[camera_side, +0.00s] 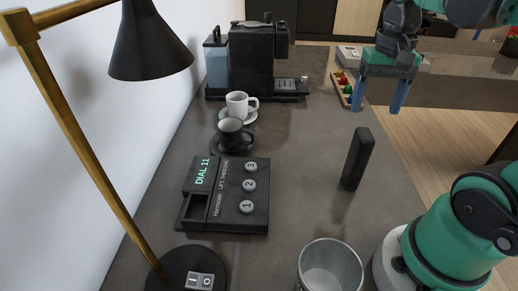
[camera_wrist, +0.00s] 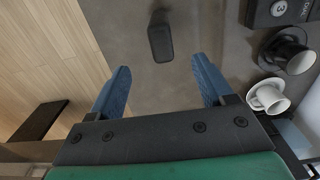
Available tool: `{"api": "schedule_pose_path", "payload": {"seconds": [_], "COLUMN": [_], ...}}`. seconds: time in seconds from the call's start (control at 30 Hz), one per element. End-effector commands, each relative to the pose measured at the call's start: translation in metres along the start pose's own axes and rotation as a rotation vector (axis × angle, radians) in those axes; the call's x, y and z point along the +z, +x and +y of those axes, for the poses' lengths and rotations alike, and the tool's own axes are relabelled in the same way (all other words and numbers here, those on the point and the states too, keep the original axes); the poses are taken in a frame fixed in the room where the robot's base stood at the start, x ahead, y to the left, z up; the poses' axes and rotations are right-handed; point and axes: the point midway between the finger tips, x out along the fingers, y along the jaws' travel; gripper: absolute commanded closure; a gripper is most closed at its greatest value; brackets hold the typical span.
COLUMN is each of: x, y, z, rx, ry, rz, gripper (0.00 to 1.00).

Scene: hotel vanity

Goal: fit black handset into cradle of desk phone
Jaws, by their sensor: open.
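The black handset (camera_side: 357,159) stands upright on the grey counter, to the right of the desk phone. It also shows from above in the wrist view (camera_wrist: 160,42), ahead of the fingers. The black desk phone (camera_side: 227,195) lies on the counter with several round buttons, a lit "DIAL 11" display and an empty recessed cradle (camera_side: 195,208) at its front left. A corner of the phone shows in the wrist view (camera_wrist: 277,10). My gripper (camera_side: 380,106) is open and empty. It is in the air, above and behind the handset, with its blue fingers pointing down.
A black cup (camera_side: 231,134) and a white cup (camera_side: 238,104) on saucers stand behind the phone. A coffee machine (camera_side: 258,62) is at the back. A lamp (camera_side: 150,45) is at left, a metal bin (camera_side: 330,268) in front. The counter between phone and handset is clear.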

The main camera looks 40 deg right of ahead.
Motion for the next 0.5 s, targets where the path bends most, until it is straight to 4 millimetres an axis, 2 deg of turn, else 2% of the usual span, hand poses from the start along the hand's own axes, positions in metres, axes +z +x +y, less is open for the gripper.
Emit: {"api": "schedule_pose_path", "payload": {"seconds": [0.03,0.2,0.5], "x": [0.001,0.0,0.0], "y": [0.011,0.037,0.058], "z": [-0.001,-0.002,-0.002], "rx": [-0.001,-0.002,-0.002], "ry": [-0.007,-0.01,-0.013], "rz": [0.002,0.005,0.006], "gripper": [0.26,0.26,0.26]}}
